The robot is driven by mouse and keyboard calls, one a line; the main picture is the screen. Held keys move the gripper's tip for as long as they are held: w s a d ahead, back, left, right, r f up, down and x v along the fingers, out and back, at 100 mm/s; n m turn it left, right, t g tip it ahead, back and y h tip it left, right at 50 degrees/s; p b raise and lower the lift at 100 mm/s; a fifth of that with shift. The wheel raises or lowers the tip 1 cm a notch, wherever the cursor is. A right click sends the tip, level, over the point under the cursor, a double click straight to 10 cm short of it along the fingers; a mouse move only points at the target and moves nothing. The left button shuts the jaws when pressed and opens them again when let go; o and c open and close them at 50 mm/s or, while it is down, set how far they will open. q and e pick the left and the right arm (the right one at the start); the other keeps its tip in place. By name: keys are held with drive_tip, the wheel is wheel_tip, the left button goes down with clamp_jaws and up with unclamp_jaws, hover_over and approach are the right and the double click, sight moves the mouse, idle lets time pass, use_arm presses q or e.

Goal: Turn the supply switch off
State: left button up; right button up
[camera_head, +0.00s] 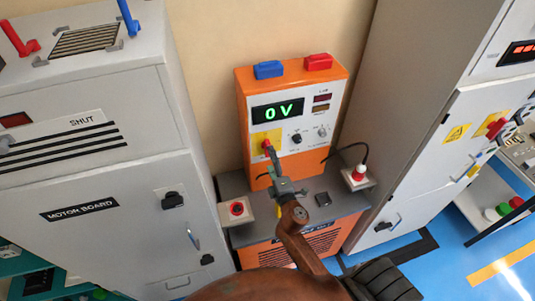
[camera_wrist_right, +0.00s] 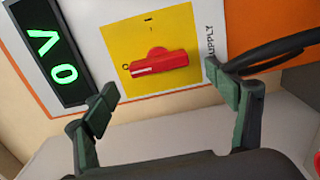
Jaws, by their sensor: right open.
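The supply switch is a red knob on a yellow plate; it shows between my fingers in the right wrist view (camera_wrist_right: 162,62) and partly behind my gripper in the head view (camera_head: 266,146). Its bar lies across the wrist picture, with a pale mark at the end by the "O"; an "I" is printed above. My right gripper (camera_wrist_right: 170,95) is open, its fingers spread either side of the knob and seemingly short of it. In the head view the right gripper (camera_head: 276,172) is in front of the yellow plate. My left gripper is not in view.
The orange supply unit (camera_head: 243,91) has a display (camera_head: 278,110) reading 0 V. Blue (camera_head: 268,69) and red (camera_head: 318,62) terminals sit on top. A black cable (camera_head: 354,147) hangs at right. Grey cabinets (camera_head: 105,160) flank it. A red button box (camera_head: 237,209) stands at lower left.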

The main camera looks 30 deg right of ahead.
drive_tip(key=v, duration=0.7)
drive_tip(key=shift+s+a, duration=0.15)
drive_tip(key=shift+s, duration=0.05)
